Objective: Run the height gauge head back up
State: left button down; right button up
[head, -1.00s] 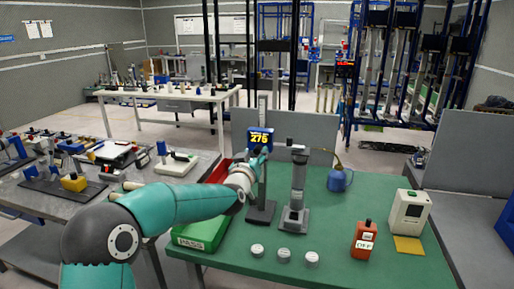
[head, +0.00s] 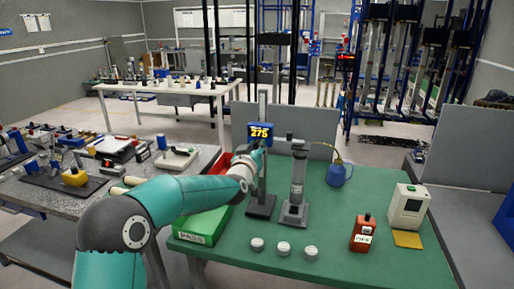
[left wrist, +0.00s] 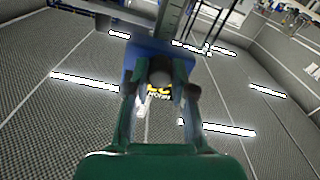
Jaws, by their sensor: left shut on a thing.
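The height gauge has a grey upright column (head: 262,106) on a dark base (head: 261,206) on the green table. Its blue head (head: 261,132) sits high on the column, with yellow digits reading 275. My left gripper (head: 258,154) is just below the display in the head view, partly hidden by its own wrist. In the left wrist view, the left gripper (left wrist: 160,92) has its fingers on both sides of a round grey knob (left wrist: 160,71) on the blue head (left wrist: 130,65), shut on it. My right gripper is out of view.
A grey cylinder stand (head: 297,185) stands close right of the gauge, with a blue oil can (head: 338,174) behind it. A green box (head: 203,226) lies under my left arm. White round pieces (head: 284,248) and an orange device (head: 363,235) are in front.

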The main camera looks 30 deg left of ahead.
pick_arm(q)
notch_tip(320, 180, up, 7)
jog(key=p, duration=0.3)
jog(key=shift+r, duration=0.15)
jog(key=c, duration=1.2)
grip_release()
jog(key=shift+o, duration=1.1)
jog(key=shift+f, duration=0.2)
